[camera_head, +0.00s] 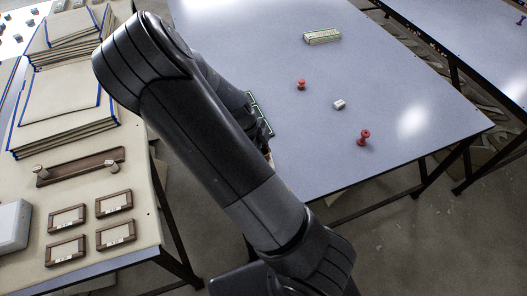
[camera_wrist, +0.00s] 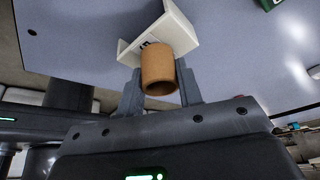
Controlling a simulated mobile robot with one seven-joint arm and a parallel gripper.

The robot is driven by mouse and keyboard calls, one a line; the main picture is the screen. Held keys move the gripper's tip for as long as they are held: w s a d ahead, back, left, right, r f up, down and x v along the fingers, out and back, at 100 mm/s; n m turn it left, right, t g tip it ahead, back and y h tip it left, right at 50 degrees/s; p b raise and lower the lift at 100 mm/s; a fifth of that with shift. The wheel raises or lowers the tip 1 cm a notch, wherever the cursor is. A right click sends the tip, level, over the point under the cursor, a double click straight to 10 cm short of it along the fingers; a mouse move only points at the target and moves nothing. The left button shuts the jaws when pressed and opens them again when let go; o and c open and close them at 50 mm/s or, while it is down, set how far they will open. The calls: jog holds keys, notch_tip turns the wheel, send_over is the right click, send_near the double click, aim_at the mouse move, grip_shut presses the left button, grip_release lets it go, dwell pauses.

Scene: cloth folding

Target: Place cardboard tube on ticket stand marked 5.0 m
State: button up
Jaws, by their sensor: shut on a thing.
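In the wrist view my gripper (camera_wrist: 160,88) is shut on the orange-brown cardboard tube (camera_wrist: 158,72), whose open hollow end faces the camera. A white angled stand (camera_wrist: 172,34) is right behind the tube over the blue-grey table. A dark mark (camera_wrist: 148,43) on the stand is partly covered by the tube, so I cannot read it in full. I cannot tell whether tube and stand touch. In the head view my arm hides the gripper, the tube and the stand.
On the blue-grey table (camera_head: 420,90) are two red spool-like pieces (camera_head: 301,84) (camera_head: 363,138), a small white block (camera_head: 339,104) and a green-and-cream box (camera_head: 322,37). A green-edged item (camera_head: 261,114) shows beside my arm. The left table holds several small frames (camera_head: 67,219), a wooden bar (camera_head: 80,166) and stacked boards (camera_head: 62,132).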

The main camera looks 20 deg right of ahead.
jog(key=shift+f, duration=0.15)
jog(key=o, duration=0.9)
jog(key=shift+o, duration=0.2)
jog(key=v, duration=1.2)
jog(key=s+a+r+n+t+y, duration=0.1)
jog(key=s+r+n+t+y, duration=0.2)
jog(key=s+r+n+t, duration=0.5)
jog(key=s+r+n, duration=1.1)
jog(key=r+n, duration=0.2)
jog(key=n, duration=0.4)
jog(key=shift+a+r+y, duration=0.2)
jog(key=shift+a+y, duration=0.1)
jog(key=shift+a, duration=0.05)
